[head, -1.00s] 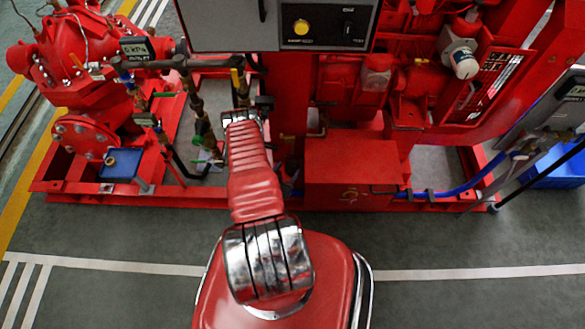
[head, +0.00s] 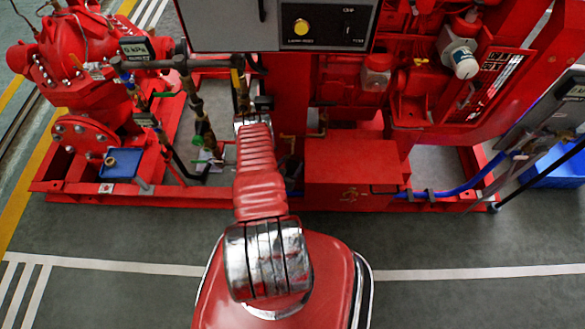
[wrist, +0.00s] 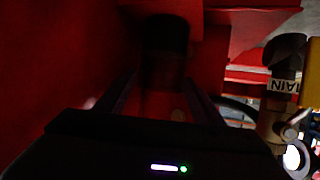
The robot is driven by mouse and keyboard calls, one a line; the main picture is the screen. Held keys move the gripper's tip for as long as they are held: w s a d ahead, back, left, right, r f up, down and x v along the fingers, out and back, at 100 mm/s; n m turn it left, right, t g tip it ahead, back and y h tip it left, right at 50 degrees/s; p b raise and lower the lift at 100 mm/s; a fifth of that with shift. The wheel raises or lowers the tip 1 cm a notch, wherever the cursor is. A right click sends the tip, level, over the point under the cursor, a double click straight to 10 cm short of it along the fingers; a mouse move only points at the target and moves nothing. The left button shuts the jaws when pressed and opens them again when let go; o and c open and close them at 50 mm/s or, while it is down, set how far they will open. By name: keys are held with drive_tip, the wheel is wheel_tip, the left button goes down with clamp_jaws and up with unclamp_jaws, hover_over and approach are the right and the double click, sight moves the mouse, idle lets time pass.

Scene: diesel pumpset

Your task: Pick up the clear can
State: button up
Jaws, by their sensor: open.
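A see-through container (head: 376,72), which looks like the clear can, stands among the red machinery right of centre in the head view. Red shows through its wall. My gripper's fingers show in the wrist view (wrist: 160,100), open and apart, reaching into a dark space. A dark upright cylinder (wrist: 165,50) shows beyond and between the fingertips; it is too dark to tell what it is or whether anything touches it. In the head view my arm hides most of the gripper, in front of the pumpset left of the red box.
A red box (head: 350,170) stands right of my arm. Upright pipes (head: 200,115) and a blue tray (head: 121,163) are on the left. The control panel (head: 325,25) is above. In the wrist view a red wall (wrist: 50,70) is close on the left and a labelled pipe (wrist: 284,85) on the right.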

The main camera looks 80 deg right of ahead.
drive_tip(key=shift+c, duration=0.2)
drive_tip(key=c, duration=1.4)
drive_tip(key=shift+r, duration=0.1)
drive_tip(key=shift+c, duration=0.2)
drive_tip(key=shift+r, duration=0.1)
drive_tip(key=f+v, duration=0.2)
drive_tip(key=v, duration=0.7)
drive_tip(key=a+f+v, duration=0.1)
drive_tip(key=v, duration=0.8)
drive_tip(key=shift+a+f, duration=0.25)
drive_tip(key=shift+f, duration=0.15)
